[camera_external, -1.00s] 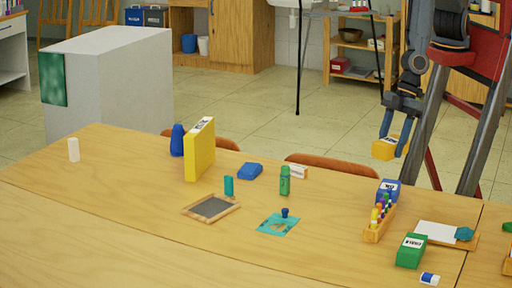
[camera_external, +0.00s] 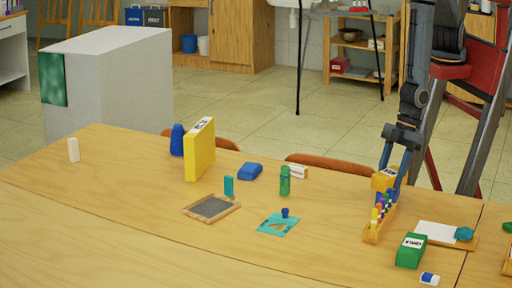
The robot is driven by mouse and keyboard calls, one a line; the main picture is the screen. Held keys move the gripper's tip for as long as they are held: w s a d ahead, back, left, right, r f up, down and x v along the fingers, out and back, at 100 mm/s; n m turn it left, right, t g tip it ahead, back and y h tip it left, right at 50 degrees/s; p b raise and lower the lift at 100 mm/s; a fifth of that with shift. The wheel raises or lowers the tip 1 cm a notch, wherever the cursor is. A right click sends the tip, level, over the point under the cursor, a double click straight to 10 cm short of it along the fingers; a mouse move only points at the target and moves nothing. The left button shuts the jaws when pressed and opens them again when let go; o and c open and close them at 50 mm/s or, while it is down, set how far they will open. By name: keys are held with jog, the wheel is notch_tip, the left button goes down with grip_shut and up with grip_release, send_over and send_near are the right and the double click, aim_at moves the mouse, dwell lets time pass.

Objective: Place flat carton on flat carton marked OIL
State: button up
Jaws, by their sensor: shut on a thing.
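My gripper (camera_external: 391,172) is shut on a small yellow-orange flat carton (camera_external: 383,179) with a pale label. It holds this carton low over the right part of the table, behind the marker rack. A blue flat carton with a white label stood at this spot in the earlier view; its lettering is too small to read surely as OIL. It is now almost wholly hidden by the held carton, the fingers and the markers. I cannot tell whether the two cartons touch.
A wooden rack of markers (camera_external: 379,222) stands just in front of my gripper. A green carton (camera_external: 410,250), an eraser (camera_external: 429,279) and a paper tray (camera_external: 436,231) lie to the right. A green bottle (camera_external: 285,181) stands left. The table's left front is clear.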

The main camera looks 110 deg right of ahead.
jog(key=shift+f, duration=0.2)
jog(key=o, duration=1.1)
jog(key=shift+s, duration=0.1)
jog(key=shift+r, duration=0.1)
jog(key=shift+r, duration=0.3)
jog(key=p+v, duration=0.3)
jog(key=v, duration=0.8)
jog(key=shift+s+r+p, duration=0.1)
jog(key=shift+r+p, duration=0.25)
jog(key=shift+p, duration=0.05)
jog(key=shift+d, duration=0.1)
